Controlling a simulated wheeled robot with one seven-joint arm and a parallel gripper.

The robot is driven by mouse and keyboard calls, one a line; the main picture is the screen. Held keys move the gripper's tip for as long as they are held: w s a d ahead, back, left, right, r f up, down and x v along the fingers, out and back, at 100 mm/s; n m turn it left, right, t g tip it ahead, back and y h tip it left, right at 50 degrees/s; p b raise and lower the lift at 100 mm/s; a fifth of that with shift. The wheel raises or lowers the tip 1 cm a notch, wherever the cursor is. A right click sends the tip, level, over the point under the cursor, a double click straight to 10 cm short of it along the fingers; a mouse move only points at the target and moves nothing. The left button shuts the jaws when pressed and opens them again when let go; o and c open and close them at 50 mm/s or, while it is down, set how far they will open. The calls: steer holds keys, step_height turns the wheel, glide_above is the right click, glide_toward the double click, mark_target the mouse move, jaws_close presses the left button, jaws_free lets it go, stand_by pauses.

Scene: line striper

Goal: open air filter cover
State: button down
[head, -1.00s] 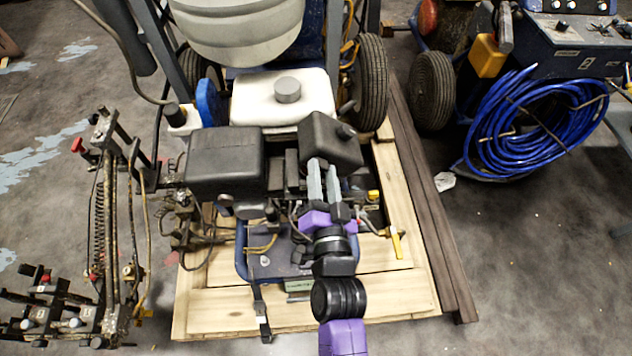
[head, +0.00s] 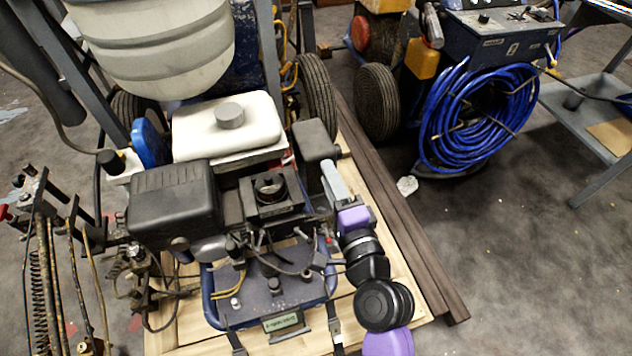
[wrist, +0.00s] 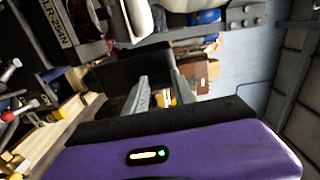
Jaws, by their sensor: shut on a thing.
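The black air filter cover (head: 314,138) hangs to the right of the engine, lifted clear of its seat. My gripper (head: 329,166) is shut on its near lower side. The cover also shows as a dark block (wrist: 130,68) beyond the fingers in the wrist view, partly hidden. The open air filter base (head: 268,191), with a round port in its middle, is bare on the engine, left of the cover and my gripper.
The larger black engine housing (head: 174,203) and the white fuel tank (head: 215,128) stand left of the cover. A tyre (head: 317,88) is behind it. Dark boards (head: 385,190) lie on the right. A coiled blue hose (head: 478,115) is farther right, with free floor in front.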

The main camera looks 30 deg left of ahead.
steer(key=shift+w+d+f+m, duration=0.35)
steer(key=shift+w+m, duration=0.1)
steer(key=shift+m, duration=0.15)
steer(key=shift+w+d+f+m, duration=0.2)
steer(key=shift+w+d+m, duration=0.2)
steer(key=shift+m, duration=0.2)
steer(key=c, duration=1)
jaws_free()
steer(key=shift+c, duration=0.2)
steer(key=v, duration=0.7)
steer(key=shift+s+d, duration=0.25)
